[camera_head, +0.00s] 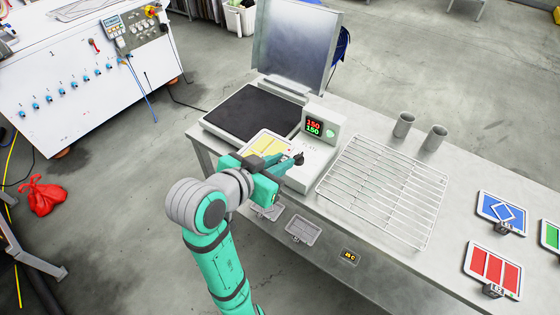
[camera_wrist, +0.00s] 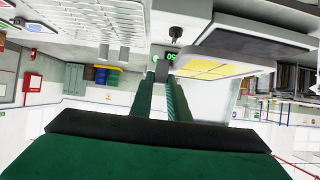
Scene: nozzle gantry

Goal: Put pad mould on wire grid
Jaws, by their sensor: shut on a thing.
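A yellow panel in a pale frame, which looks like the pad mould (camera_head: 266,144), is at the front of the heat press, by the dark platen (camera_head: 252,112). It also shows in the wrist view (camera_wrist: 205,69), just right of the fingertips. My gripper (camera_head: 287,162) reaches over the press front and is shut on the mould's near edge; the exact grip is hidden. I cannot tell whether the mould touches the press. The wire grid (camera_head: 381,190) lies empty on the bench, right of the press and my gripper.
The press lid (camera_head: 291,43) stands open. A display box (camera_head: 323,126) stands close to my gripper, with a dark knob (camera_head: 298,158) near the fingertips. Two grey cups (camera_head: 403,124) stand behind the grid. Blue (camera_head: 501,211) and red (camera_head: 493,267) framed plates lie at the right.

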